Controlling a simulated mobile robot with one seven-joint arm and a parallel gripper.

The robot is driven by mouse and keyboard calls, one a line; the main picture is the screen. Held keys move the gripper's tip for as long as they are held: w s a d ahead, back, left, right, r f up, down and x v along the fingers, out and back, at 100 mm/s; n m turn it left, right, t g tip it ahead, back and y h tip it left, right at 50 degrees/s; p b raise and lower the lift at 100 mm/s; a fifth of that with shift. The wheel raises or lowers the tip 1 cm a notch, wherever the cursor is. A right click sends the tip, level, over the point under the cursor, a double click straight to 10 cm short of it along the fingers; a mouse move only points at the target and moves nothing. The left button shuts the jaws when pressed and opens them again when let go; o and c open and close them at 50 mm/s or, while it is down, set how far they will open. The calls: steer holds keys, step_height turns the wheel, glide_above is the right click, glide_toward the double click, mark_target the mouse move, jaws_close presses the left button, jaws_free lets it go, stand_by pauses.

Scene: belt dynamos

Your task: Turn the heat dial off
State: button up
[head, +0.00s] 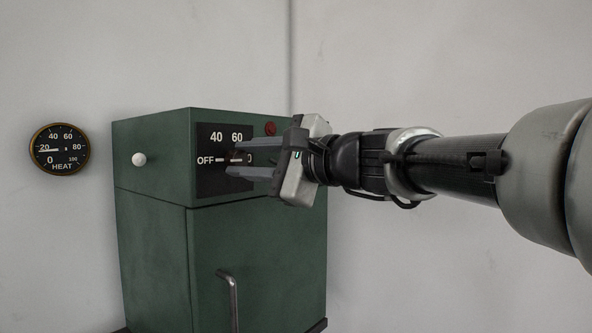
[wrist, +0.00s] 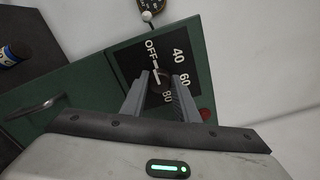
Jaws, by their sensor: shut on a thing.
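The heat dial (wrist: 157,80) is a small dark knob with a white pointer line, on a black plate (head: 209,137) marked OFF, 40, 60 and 80. The plate is on the front of a green cabinet (head: 155,225). My gripper (head: 238,158) reaches in from the right and is shut on the dial, one finger on each side; it also shows in the wrist view (wrist: 158,84). The fingers hide much of the dial and part of the 80. The white pointer appears in line with the OFF mark. The round HEAT gauge (head: 60,158) on the wall has its needle near 20.
A white ball knob (head: 139,159) sticks out of the cabinet's left side. A red button or lamp (head: 270,128) sits right of the plate. A metal handle (head: 231,295) is lower down. A dark cylinder with a blue band (wrist: 12,55) shows at the wrist view's left.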

stand_by(0.5)
steer(key=o, duration=1.1)
steer(key=shift+c, duration=0.2)
steer(key=v, duration=1.7)
steer(key=shift+s+p, duration=0.15)
steer(key=shift+p, duration=0.3)
steer(key=shift+d, duration=0.15)
